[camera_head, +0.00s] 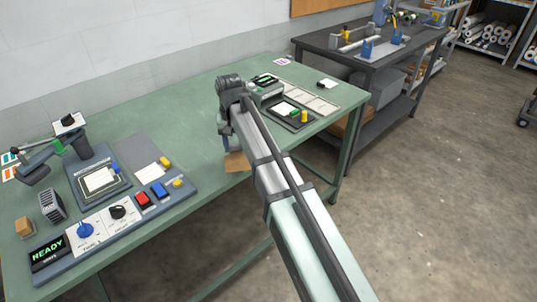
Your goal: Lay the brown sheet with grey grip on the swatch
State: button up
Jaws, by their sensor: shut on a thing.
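The brown sheet (237,163) hangs just below my gripper (232,147), near the middle of the green table. My gripper is shut on it; its grey grip and the fingertips are mostly hidden by the wrist. A white swatch (100,179) lies on the bed of the press at the left. Another white piece (150,172) lies on the grey pad beside it, and one more (287,108) on the dark plate at the right. I cannot tell which is the task's swatch. The sheet is apart from all of them.
The press (90,180) has a raised arm and a control panel (110,222) with knobs, red and blue buttons and a READY display (47,252). A brown block (24,227) stands at the left. Bare green table surrounds the sheet. A dark bench (370,50) stands behind right.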

jog(key=a+r+n, duration=0.3)
jog(key=a, duration=2.1)
jog(key=shift+s+a+f+n, duration=0.2)
jog(key=shift+s+a+n, duration=0.35)
jog(key=shift+s+a, duration=2.15)
jog(key=shift+s+a+f+n, duration=0.15)
jog(key=shift+s+a+n, duration=0.35)
jog(key=shift+a, duration=4.45)
jog(key=shift+s+a+f+n, duration=0.2)
jog(key=shift+s+a+n, duration=0.85)
jog(key=shift+a, duration=2.8)
jog(key=shift+s+f+m, duration=0.2)
jog(key=shift+s+f, duration=0.05)
jog(key=shift+f, duration=0.55)
jog(key=shift+s+f+m, duration=0.2)
jog(key=shift+f, duration=0.6)
jog(key=o, duration=1.5)
jog(key=shift+r, duration=0.1)
